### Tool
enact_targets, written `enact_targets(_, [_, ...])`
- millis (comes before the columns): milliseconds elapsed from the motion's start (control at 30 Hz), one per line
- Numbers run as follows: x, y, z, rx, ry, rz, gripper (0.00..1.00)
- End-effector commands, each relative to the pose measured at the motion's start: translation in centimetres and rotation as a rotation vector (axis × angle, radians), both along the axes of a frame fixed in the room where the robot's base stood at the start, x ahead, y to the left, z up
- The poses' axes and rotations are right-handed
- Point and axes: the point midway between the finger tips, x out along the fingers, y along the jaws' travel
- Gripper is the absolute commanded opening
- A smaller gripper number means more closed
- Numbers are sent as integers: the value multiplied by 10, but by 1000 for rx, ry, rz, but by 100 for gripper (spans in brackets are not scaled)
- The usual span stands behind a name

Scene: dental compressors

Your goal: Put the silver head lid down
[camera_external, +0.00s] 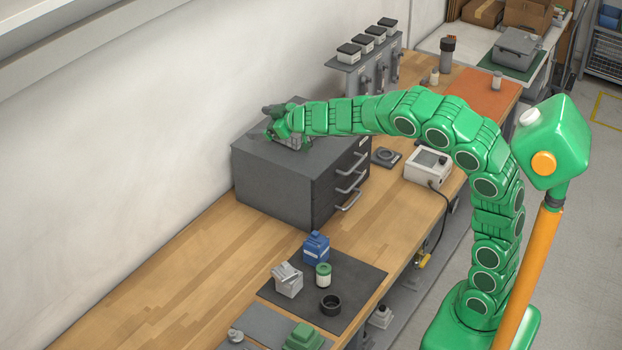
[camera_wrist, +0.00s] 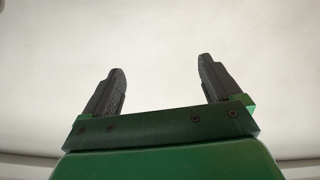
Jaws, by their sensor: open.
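My gripper (camera_wrist: 163,88) is open with nothing between its fingers in the wrist view, which faces a plain pale surface. In the external view my gripper (camera_external: 268,122) is over the top of the dark grey drawer cabinet (camera_external: 265,180), near the wall. A small silvery grey piece (camera_external: 293,143) shows just below my wrist on the cabinet top; it may be the silver head lid, but my arm partly hides it. I cannot tell whether my gripper touches it. A silver ribbed block (camera_external: 287,282) stands on the dark mat (camera_external: 357,284) at the front.
A blue block (camera_external: 316,247), a green-topped jar (camera_external: 323,275) and a black ring (camera_external: 330,305) are on the mat. A white device (camera_external: 427,167) stands right of the cabinet. A rack with black-capped units (camera_external: 365,70) is behind. The wooden bench (camera_external: 175,270) is clear along the wall.

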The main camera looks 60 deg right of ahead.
Motion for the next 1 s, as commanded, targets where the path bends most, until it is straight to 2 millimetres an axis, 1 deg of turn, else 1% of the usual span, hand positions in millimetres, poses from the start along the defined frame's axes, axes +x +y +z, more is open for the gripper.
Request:
enact_targets(100, [3,-5,0,38,41,-117,92])
enact_targets(167, [3,-7,-1,61,66,-174,92])
enact_targets(267, [-1,-7,-8,100,123,-266,92])
enact_targets(367, [-9,-3,-18,143,195,-348,92])
enact_targets(467, [-20,7,-30,186,276,-419,92])
enact_targets(567, [-35,22,-45,228,374,-481,92])
enact_targets(667, [-53,42,-59,267,479,-530,92])
enact_targets(833, [-92,84,-79,325,682,-587,92])
enact_targets(900, [-108,103,-85,341,761,-598,92])
enact_targets(1000, [-127,124,-90,355,850,-604,92])
